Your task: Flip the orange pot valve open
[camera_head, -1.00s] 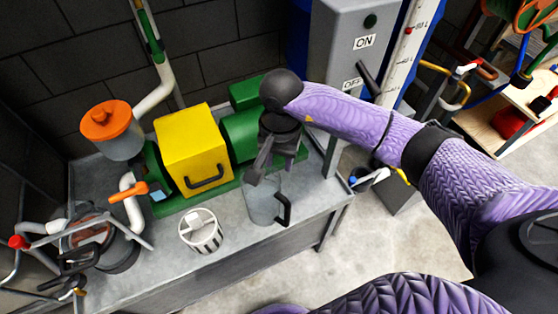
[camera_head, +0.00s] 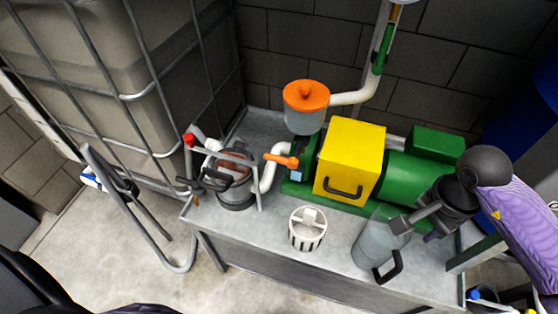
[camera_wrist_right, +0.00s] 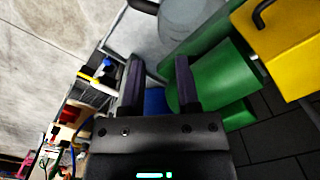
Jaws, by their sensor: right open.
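The orange valve handle (camera_head: 281,160) sticks out to the left from the pump's front end, beside the bent white pipe. The clear pot (camera_head: 305,122) with an orange lid (camera_head: 306,95) stands just above and behind it. My right gripper (camera_head: 415,225) is at the right end of the bench, above the grey jug and by the green motor, well to the right of the handle. In the right wrist view its two fingers (camera_wrist_right: 160,82) are apart with nothing between them. The left gripper is out of view.
The yellow box (camera_head: 349,160) and green motor (camera_head: 413,180) lie between my right gripper and the handle. A clear grey jug (camera_head: 378,247) and a white slotted basket (camera_head: 307,230) stand along the bench front. A round strainer with bars (camera_head: 235,175) is at the left.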

